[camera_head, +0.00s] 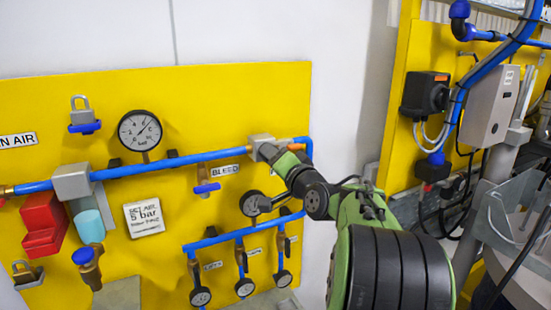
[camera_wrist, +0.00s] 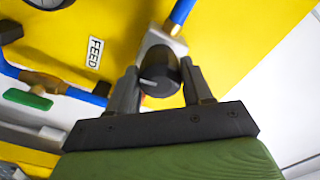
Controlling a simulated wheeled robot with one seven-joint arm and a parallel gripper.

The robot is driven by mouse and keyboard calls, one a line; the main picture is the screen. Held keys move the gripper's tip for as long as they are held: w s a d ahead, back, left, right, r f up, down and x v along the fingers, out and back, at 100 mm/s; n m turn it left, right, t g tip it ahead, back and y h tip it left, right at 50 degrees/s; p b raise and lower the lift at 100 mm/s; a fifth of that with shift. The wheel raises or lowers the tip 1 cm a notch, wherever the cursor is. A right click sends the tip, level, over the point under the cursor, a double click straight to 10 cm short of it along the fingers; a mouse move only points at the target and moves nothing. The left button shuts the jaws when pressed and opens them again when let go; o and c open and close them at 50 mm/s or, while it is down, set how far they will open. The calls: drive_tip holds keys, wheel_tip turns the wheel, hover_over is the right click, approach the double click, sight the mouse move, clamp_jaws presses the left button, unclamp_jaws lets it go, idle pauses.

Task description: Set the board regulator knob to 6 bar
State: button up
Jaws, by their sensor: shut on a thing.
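The dark round regulator knob (camera_wrist: 158,70) sits between my gripper's two fingers (camera_wrist: 160,82) in the wrist view, with a finger against each side. A pale line shows on its face. The grey regulator body (camera_wrist: 160,40) is behind it. In the head view, the grey block (camera_head: 260,144) is at the right end of the upper blue pipe; my gripper (camera_head: 280,158) reaches it and hides the knob. The round white gauge (camera_head: 140,131) is on the board, its needle toward the upper right; its value is too small to read surely. A sign (camera_head: 144,218) seems to read "5 bar".
The yellow board (camera_head: 230,95) carries blue pipes, a red block (camera_head: 43,224), a blue-handled valve (camera_head: 205,188), and several small gauges below. A second yellow panel (camera_head: 400,70) with a grey box (camera_head: 490,104) stands at right. White wall lies between the boards.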

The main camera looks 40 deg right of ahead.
drive_tip(key=shift+m, duration=0.5)
drive_tip(key=shift+f, duration=0.1)
drive_tip(key=o, duration=1)
drive_tip(key=b+v, duration=0.4)
drive_tip(key=v, duration=1.1)
drive_tip(key=shift+s+a, duration=0.2)
drive_tip(key=shift+s, duration=0.15)
